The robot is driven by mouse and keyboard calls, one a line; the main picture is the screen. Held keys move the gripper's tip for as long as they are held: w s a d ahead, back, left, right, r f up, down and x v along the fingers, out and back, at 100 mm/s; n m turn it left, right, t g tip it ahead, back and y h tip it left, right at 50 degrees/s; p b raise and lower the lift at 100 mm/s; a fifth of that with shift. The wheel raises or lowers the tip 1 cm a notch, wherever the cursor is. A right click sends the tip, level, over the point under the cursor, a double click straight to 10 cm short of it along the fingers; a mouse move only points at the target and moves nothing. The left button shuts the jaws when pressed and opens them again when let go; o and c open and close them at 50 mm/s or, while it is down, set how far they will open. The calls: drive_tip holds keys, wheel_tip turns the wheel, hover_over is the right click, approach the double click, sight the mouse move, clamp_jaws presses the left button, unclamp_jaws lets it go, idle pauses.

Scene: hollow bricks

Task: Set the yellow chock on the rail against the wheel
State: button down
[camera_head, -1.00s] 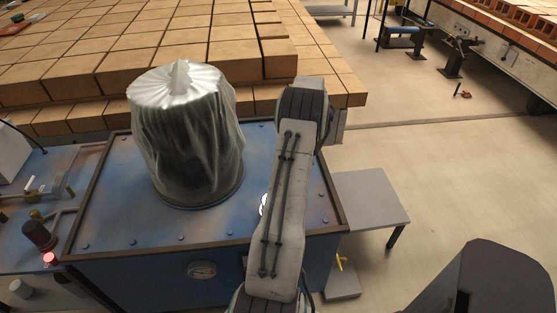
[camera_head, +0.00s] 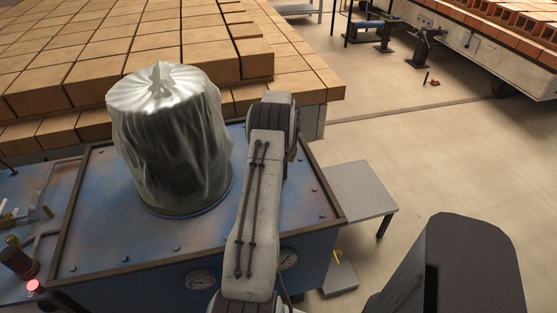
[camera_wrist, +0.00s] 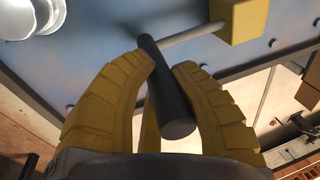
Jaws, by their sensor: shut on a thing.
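In the wrist view, a yellow block (camera_wrist: 238,18), which looks like the chock, is on the end of a pale rod with a dark cylindrical handle (camera_wrist: 170,100). My gripper (camera_wrist: 163,62) has its yellow fingers shut around this handle, and the block sticks out beyond the fingertips at the upper right. The block appears over the blue machine top; I cannot tell the gap below it. In the head view, my arm hides the gripper and the chock. I cannot make out the wheel for certain. A dark line (camera_head: 420,110) crosses the floor; I cannot tell whether it is the rail.
A blue machine (camera_head: 120,245) with a wrapped drum (camera_head: 168,140) on top stands in front. Stacked tan bricks (camera_head: 120,65) lie behind it. A grey step (camera_head: 358,188) stands at its right. A cart with bricks (camera_head: 470,45) is far right. Open floor (camera_head: 420,165) lies between.

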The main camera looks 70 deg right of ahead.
drive_tip(key=shift+d+f, duration=0.1)
drive_tip(key=c, duration=1.1)
unclamp_jaws()
drive_tip(key=shift+f, duration=0.1)
